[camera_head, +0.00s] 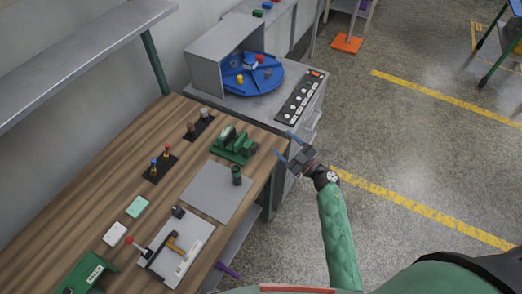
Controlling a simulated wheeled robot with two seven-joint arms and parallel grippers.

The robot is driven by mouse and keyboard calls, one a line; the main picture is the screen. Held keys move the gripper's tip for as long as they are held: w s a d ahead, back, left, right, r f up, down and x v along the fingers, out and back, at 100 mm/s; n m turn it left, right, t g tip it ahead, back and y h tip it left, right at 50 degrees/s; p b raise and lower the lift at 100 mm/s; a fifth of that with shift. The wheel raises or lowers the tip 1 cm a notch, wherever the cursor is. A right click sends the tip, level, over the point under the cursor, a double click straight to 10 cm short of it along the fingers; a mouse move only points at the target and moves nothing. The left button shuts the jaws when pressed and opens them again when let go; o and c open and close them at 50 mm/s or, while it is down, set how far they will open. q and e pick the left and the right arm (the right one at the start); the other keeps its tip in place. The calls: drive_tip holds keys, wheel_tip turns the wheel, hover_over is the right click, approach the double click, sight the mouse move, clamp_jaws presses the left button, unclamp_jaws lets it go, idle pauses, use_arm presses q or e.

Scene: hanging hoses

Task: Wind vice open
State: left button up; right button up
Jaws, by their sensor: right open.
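The green vice (231,147) stands on the far right part of the wooden workbench (95,180), near the bench's right edge. A small dark round part shows at its right end. Its jaws are too small to tell how far apart they are. My right gripper (284,147) is to the right of the vice, with a gap between them, beyond the bench edge. Its two blue fingers are spread, and nothing is between them. My left gripper is not in view.
A grey plate (208,194) with a dark green cylinder (236,176) lies in front of the vice. Black holders with small pegs (160,165) are left of it. A grey cabinet with a blue turntable (265,82) stands beyond. Open floor is at right.

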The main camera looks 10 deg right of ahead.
sight(257, 149)
drive_tip(key=s+a+f+g+y, duration=0.2)
drive_tip(key=s+f+g, duration=0.1)
drive_tip(key=f+g, duration=0.15)
drive_tip(key=shift+m+g, duration=0.25)
drive_tip(key=shift+m, duration=0.35)
drive_tip(key=p+x, duration=0.1)
drive_tip(key=x, duration=0.1)
drive_tip(key=p+x, duration=0.1)
drive_tip(key=x, duration=0.1)
drive_tip(key=r+p+x, duration=0.1)
drive_tip(key=x, duration=0.1)
drive_tip(key=shift+a, duration=0.15)
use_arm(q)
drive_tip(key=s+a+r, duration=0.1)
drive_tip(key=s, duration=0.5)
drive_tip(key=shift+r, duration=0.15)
use_arm(e)
drive_tip(key=shift+w+a+f, duration=0.25)
drive_tip(key=shift+w+a, duration=0.05)
drive_tip(key=shift+a, duration=0.25)
drive_tip(key=shift+c, duration=0.2)
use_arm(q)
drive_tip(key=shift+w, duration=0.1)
use_arm(e)
drive_tip(key=c, duration=0.9)
